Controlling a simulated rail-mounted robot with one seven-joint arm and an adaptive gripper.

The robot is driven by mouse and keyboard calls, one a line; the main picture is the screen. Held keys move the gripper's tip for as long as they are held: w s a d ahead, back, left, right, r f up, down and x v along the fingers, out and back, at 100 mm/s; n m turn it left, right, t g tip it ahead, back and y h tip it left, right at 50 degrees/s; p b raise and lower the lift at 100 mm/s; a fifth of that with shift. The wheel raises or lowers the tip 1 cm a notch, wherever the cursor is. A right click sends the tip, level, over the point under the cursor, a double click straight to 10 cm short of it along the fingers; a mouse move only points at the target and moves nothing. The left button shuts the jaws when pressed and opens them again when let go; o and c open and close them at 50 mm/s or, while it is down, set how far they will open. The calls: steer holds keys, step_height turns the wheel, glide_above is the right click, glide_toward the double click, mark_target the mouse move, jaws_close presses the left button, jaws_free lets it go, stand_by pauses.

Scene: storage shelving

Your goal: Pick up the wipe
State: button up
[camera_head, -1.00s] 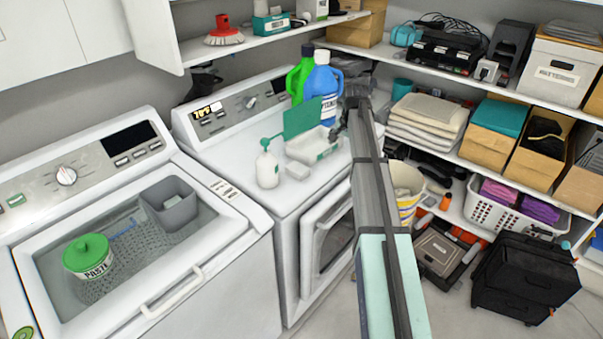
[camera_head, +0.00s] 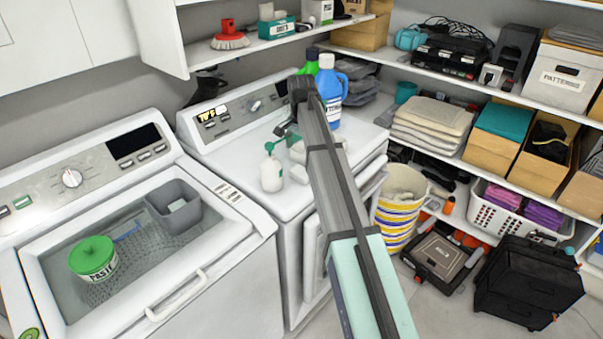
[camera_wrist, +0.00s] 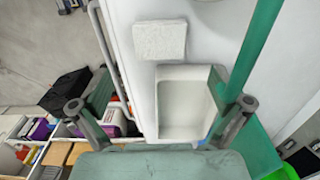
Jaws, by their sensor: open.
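The wipe (camera_wrist: 159,40) looks like a small white textured square in the wrist view, lying flat on the white machine top. A small white piece beside my arm in the head view (camera_head: 298,174) appears to be the same thing. My gripper (camera_wrist: 160,105) is open and empty, with its fingers spread on either side of a white open tub (camera_wrist: 183,103). The wipe lies just beyond the tub, apart from the fingers. In the head view my arm hides most of the tub and the gripper.
A striped bucket (camera_head: 400,212) is on the right.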

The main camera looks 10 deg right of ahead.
mark_target(302, 172)
steer(key=shift+f+p, duration=1)
steer(key=shift+f, duration=3.4)
steer(key=c, duration=1)
